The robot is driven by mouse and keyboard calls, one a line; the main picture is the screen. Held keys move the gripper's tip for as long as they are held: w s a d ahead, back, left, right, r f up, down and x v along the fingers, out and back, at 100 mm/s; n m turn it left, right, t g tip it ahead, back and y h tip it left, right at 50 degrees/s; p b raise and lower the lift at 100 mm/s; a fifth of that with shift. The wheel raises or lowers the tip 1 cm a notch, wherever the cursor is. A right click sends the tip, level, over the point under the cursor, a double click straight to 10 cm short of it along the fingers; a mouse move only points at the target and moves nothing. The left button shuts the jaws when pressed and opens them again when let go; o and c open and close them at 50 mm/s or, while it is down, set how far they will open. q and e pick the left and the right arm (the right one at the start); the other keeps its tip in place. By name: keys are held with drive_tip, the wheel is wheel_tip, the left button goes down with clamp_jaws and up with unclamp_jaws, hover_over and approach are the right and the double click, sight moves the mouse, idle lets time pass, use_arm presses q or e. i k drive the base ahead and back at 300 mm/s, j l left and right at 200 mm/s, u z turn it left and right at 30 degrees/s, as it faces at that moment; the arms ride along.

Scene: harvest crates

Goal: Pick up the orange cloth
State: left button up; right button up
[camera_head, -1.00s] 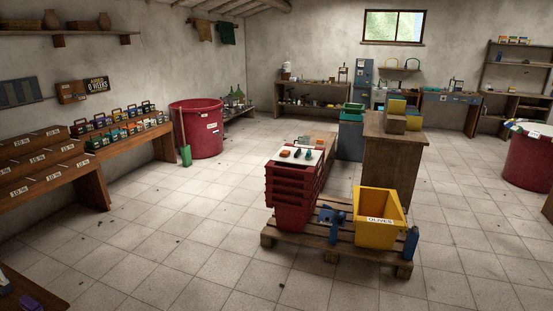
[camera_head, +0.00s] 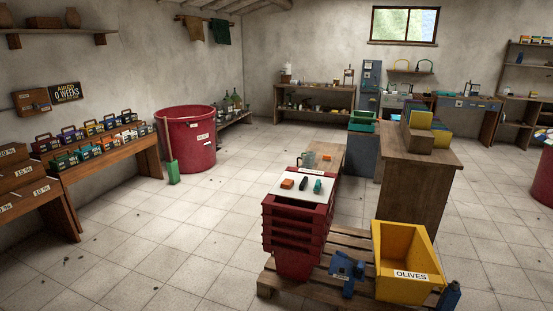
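A small orange item (camera_head: 288,184) lies on a white board (camera_head: 302,194) on top of a stack of red crates (camera_head: 296,238). It may be the folded orange cloth, but it is too small to tell its material. A dark item (camera_head: 303,184) and a green item (camera_head: 318,186) lie beside it on the board. A brownish cloth (camera_head: 194,29) and a green cloth (camera_head: 220,32) hang from a rail on the back wall. Neither of my grippers is in view.
The crates stand on a wooden pallet (camera_head: 352,237) with a yellow OLIVES crate (camera_head: 408,276), a blue tool-like object (camera_head: 346,268) and a blue bottle (camera_head: 449,296). A wooden cabinet (camera_head: 415,195) stands behind. Tiled floor is clear to the left, up to a red drum (camera_head: 187,143).

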sight(287, 184)
drive_tip(key=i+j+z, duration=0.15)
drive_tip(key=i, duration=0.65)
drive_tip(key=i+j+z, duration=0.1)
drive_tip(key=i, duration=0.7)
drive_tip(key=i+j+z, duration=0.1)
drive_tip(key=i+z, duration=0.25)
drive_tip(key=i+j+z, duration=0.2)
drive_tip(key=z, duration=0.15)
drive_tip(key=i+j+z, duration=0.7)
drive_tip(key=j, duration=0.2)
drive_tip(key=i, duration=0.05)
